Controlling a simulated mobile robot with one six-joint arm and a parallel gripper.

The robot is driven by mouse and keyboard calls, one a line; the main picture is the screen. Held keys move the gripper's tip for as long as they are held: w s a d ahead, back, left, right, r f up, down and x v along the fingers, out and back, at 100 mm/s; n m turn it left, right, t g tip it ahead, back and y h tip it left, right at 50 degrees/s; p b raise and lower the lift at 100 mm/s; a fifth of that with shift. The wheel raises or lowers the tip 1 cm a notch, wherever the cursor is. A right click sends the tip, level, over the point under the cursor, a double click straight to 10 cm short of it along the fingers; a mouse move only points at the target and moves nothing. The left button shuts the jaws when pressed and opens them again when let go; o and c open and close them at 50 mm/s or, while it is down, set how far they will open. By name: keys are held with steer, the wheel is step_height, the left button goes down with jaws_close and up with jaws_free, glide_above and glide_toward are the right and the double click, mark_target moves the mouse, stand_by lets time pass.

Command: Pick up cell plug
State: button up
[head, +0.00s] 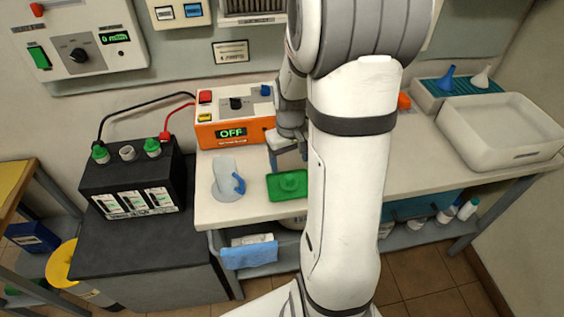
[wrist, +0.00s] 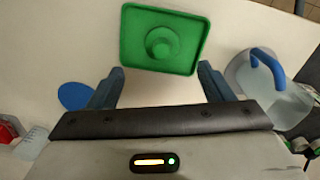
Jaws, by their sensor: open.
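A green cell plug (head: 289,182) sits in a small green tray (head: 272,194) on the white bench. The wrist view shows the plug (wrist: 160,43) from above, round with a raised knob, inside the square tray (wrist: 186,66). My gripper (head: 288,160) is open and empty, above the bench behind the tray in the head view. In the wrist view, the fingertips of my gripper (wrist: 161,70) are apart, on either side of the tray's near edge, with the plug beyond them. The black battery (head: 130,180) has two green plugs fitted and a bare grey middle port (head: 127,153).
A clear jug with a blue handle (head: 227,180) stands left of the tray. An orange charger reading OFF (head: 235,120) is behind. A white basin (head: 500,135) is far right. My arm hides part of the bench.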

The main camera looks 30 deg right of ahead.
mark_target(289, 177)
step_height(289, 177, down, 8)
steer(key=shift+a+r+p, duration=0.1)
steer(key=shift+p, duration=0.35)
steer(key=c, duration=1)
